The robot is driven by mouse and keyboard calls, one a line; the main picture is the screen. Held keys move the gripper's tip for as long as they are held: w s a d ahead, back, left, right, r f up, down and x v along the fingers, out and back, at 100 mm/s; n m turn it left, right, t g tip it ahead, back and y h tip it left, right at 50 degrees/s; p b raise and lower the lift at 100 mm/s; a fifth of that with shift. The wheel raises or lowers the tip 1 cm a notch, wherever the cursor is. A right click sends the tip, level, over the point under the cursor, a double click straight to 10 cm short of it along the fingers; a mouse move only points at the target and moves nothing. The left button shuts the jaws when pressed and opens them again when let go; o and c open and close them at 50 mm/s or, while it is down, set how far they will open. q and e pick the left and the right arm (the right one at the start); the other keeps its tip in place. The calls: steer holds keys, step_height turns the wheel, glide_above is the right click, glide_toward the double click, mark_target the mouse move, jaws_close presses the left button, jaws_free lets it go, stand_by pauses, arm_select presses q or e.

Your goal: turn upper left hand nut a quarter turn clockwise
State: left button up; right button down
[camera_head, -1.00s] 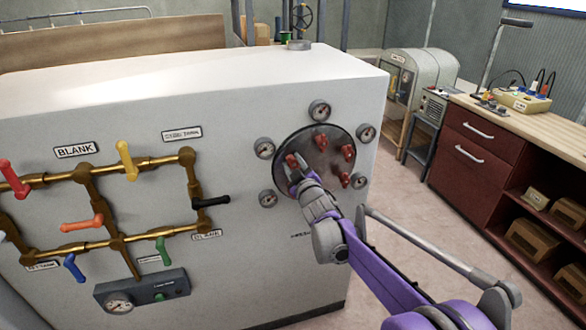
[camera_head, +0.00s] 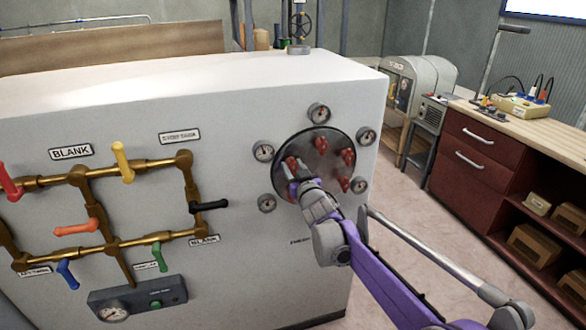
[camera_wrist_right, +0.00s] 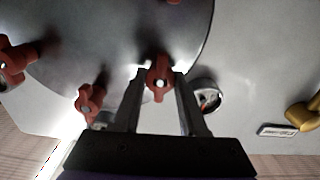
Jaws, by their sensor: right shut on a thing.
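A round dark plate (camera_head: 325,190) on the white cabinet's front carries several red wing-like nuts. The upper left nut (camera_head: 291,162) is at the plate's left side, partly covered by my right gripper (camera_head: 297,171). In the right wrist view the two fingers of my gripper (camera_wrist_right: 158,92) stand on either side of this red nut (camera_wrist_right: 158,78), with its pale stud end facing the camera. The right gripper is shut on the nut. Other red nuts sit at the top (camera_head: 320,143) and right (camera_head: 348,156) of the plate. My left gripper is not in view.
Several small gauges (camera_head: 263,151) ring the plate; one gauge (camera_wrist_right: 207,94) is close beside a finger in the wrist view. Brass pipes with coloured levers (camera_head: 124,162) cover the cabinet's left front. A workbench (camera_head: 545,130) stands at right, with open floor between.

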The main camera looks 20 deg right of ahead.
stand_by(0.4)
steer(key=c, duration=0.5)
jaws_free()
steer(key=shift+s, duration=0.1)
steer(key=s, duration=1)
steer(key=shift+s+d+b, duration=0.2)
steer(key=shift+s+b, duration=0.1)
steer(key=shift+s, duration=0.05)
steer(key=shift+s, duration=0.1)
steer(key=s+a+f+g+p, duration=0.1)
steer(key=s+f+g, duration=0.3)
steer(key=s, duration=0.7)
steer(key=s+a+f+g+p, duration=0.1)
steer(key=s+f+g+p, duration=0.3)
steer(key=s, duration=0.8)
steer(key=s+a+f+m+g+p, duration=0.1)
steer(key=s+f+g, duration=0.3)
steer(key=s, duration=0.8)
step_height(320, 180, down, 3)
steer(key=shift+r+g+h+p, duration=0.15)
steer(key=shift+g+h+p, duration=0.15)
steer(key=shift+p, duration=0.35)
